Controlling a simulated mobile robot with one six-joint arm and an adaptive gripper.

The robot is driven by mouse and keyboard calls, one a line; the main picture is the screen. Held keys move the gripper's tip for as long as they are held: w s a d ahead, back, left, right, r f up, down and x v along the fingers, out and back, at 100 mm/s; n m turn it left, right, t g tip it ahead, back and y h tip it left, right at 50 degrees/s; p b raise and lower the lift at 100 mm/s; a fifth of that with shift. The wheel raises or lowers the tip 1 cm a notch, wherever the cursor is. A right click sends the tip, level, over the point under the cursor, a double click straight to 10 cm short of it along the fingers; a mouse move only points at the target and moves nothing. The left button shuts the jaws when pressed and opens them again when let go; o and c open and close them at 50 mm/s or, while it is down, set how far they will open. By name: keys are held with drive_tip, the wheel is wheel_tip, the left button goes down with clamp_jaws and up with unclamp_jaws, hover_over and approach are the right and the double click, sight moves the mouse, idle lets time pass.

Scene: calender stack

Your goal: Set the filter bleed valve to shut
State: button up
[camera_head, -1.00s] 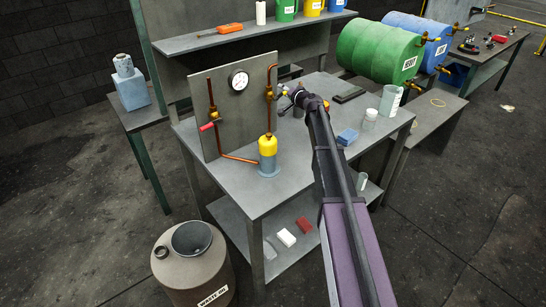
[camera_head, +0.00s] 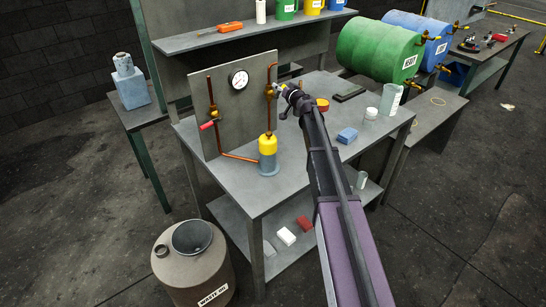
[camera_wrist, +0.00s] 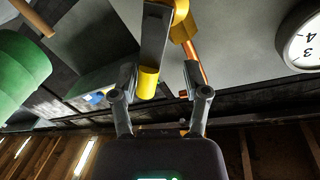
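An upright panel (camera_head: 235,120) on the bench carries a gauge (camera_head: 239,79) and two copper pipes with valves. The right-hand valve (camera_head: 269,93) sits on the pipe above a yellow-topped filter canister (camera_head: 268,155). No label shows which is the bleed valve. In the wrist view, the right-hand valve's grey lever with a yellow end (camera_wrist: 148,83) reaches between my fingers. My gripper (camera_wrist: 158,82) is open around it, with a gap on the right; contact on the left is unclear. In the head view, my gripper (camera_head: 281,91) is at this valve and partly hides its lever.
A second valve with a red handle (camera_head: 207,126) is on the left pipe. A blue block (camera_head: 347,135), a white-lidded jar (camera_head: 370,114) and a pale jug (camera_head: 390,101) stand right of my arm. A green drum (camera_head: 375,50) lies behind. The bench front is clear.

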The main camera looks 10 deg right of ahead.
drive_tip(key=s+d+n, duration=0.3)
drive_tip(key=s+n, duration=0.1)
drive_tip(key=s, duration=1.1)
drive_tip(key=s+a+f+n+g+y+b, duration=0.2)
drive_tip(key=s+a+f+g+b, duration=0.1)
drive_tip(key=s+a+f+g, duration=0.5)
drive_tip(key=shift+s+a+f+n, duration=0.3)
drive_tip(key=shift+s+a+f, duration=0.85)
drive_tip(key=shift+s+f, duration=0.95)
drive_tip(key=shift+r, duration=0.2)
drive_tip(key=w+d+r+m+t+h+p, duration=0.2)
drive_tip(key=w+d+r+m+t, duration=0.2)
drive_tip(key=w+d+r+t, duration=0.4)
drive_tip(key=w+d+r, duration=0.3)
drive_tip(key=w+r, duration=0.1)
drive_tip(key=w, duration=0.1)
drive_tip(key=shift+w+r+m+t, duration=0.15)
drive_tip(key=shift+w+m+t, duration=0.15)
drive_tip(key=shift+w+t, duration=0.1)
